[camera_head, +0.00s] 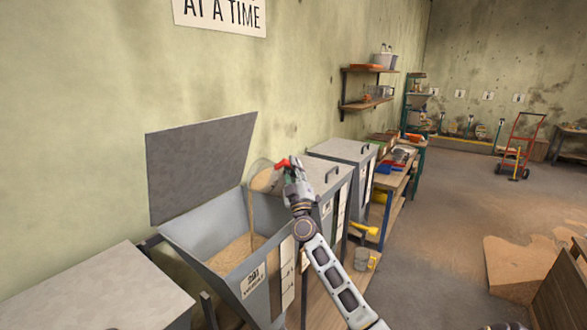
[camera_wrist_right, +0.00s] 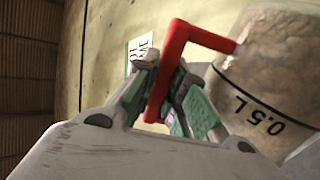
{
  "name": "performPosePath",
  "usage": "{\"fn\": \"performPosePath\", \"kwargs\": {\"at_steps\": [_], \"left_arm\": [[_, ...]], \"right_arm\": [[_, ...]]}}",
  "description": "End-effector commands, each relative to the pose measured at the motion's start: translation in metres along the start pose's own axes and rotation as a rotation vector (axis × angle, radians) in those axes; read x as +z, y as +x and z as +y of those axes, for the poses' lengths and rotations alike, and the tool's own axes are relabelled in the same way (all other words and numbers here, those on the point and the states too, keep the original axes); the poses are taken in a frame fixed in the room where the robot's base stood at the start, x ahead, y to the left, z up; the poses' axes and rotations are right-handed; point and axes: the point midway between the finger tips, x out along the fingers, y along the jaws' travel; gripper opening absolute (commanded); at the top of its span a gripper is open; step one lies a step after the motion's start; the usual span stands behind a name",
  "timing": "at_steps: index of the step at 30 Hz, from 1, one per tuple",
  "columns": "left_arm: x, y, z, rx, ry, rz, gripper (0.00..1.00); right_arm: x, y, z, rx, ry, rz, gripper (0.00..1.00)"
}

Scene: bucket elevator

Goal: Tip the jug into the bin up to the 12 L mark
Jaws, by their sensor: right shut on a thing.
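My right gripper (camera_head: 290,168) is shut on the red handle of a clear jug (camera_head: 262,177). The jug is tilted over the open grey bin (camera_head: 184,237), and a stream of grain falls from it into the bin. Grain lies inside the bin; no 12 L mark can be made out. In the right wrist view the gripper (camera_wrist_right: 176,95) closes around the red handle, and the jug (camera_wrist_right: 270,75) shows tan contents and an upside-down 0.5 L line.
The bin's grey lid (camera_head: 200,170) stands open against the wall. A closed grey bin (camera_head: 343,150) stands behind, and another closed lid (camera_head: 95,295) is at the front left. A workbench (camera_head: 396,182) with trays lies beyond. The floor at right is mostly open.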

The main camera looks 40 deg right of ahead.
Motion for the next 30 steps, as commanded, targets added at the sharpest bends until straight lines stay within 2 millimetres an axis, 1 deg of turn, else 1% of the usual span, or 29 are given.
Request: {"fn": "performPosePath", "kwargs": {"at_steps": [1, 13, 30], "left_arm": [[0.000, 0.002, 0.000, 0.000, 0.000, 0.000, 0.35], [0.001, 0.007, 0.000, 0.000, 0.000, 0.000, 0.35], [0.001, 0.015, 0.000, 0.000, 0.000, 0.000, 0.35]], "right_arm": [[-0.002, 0.001, 0.002, 0.005, -0.005, 0.008, 0.00], [-0.005, -0.001, 0.000, 0.005, -0.040, 0.045, 0.00], [-0.006, -0.002, -0.001, 0.005, -0.056, 0.060, 0.00]]}}
